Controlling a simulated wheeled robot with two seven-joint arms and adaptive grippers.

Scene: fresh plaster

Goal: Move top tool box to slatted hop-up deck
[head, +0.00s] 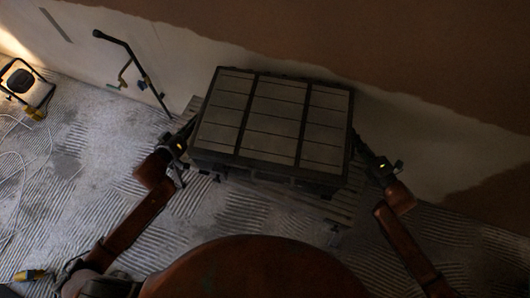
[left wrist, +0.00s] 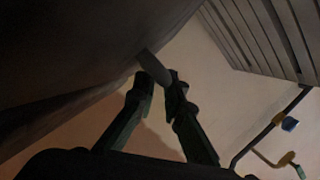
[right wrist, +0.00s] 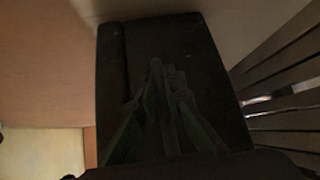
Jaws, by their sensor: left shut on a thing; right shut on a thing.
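The tool box (head: 272,120), dark with a grey panelled lid, is level between my two arms in the head view. My left gripper (head: 187,136) is shut on its left end; in the left wrist view the fingers (left wrist: 160,82) close on a small grip tab (left wrist: 154,66). My right gripper (head: 364,158) is shut on its right end, a dark face (right wrist: 160,45) in the right wrist view. The slatted hop-up deck (head: 342,204) shows partly from under the box; its slats also show in the left wrist view (left wrist: 262,38) and right wrist view (right wrist: 285,75). Whether the box touches the deck is hidden.
A plastered wall (head: 410,135) stands close behind the box. A dark pipe-like tool (head: 130,62) leans on the wall at left. A work lamp (head: 22,82) with a white cable (head: 15,150) is at far left.

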